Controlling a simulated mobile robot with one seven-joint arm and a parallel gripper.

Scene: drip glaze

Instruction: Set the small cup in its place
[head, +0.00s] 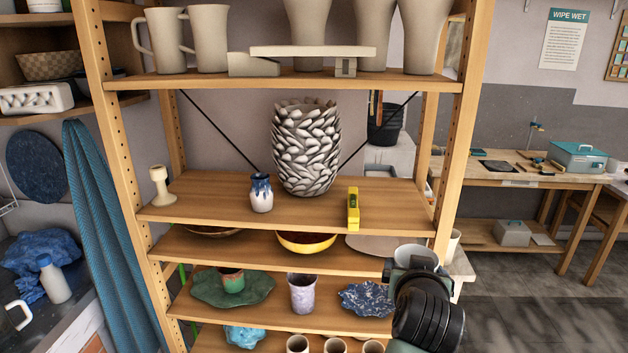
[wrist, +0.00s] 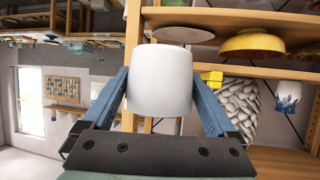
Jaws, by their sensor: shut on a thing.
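My gripper (wrist: 160,75) is shut on a small white cup (wrist: 160,95), with a blue finger on either side of it. In the head view my gripper (head: 413,264) is in front of the shelf unit's right side, at about the height of the lower shelves. Several small pale cups (head: 335,345) stand in a row on the lowest visible shelf (head: 262,338), cut off by the picture's bottom edge.
Above that row, a shelf holds a green dish (head: 206,287), a lilac cup (head: 302,294) and a speckled blue dish (head: 367,299). Higher shelves hold a yellow bowl (head: 306,243), a leafy vase (head: 305,150) and a yellow level (head: 353,209). The right post (head: 452,160) stands near my arm.

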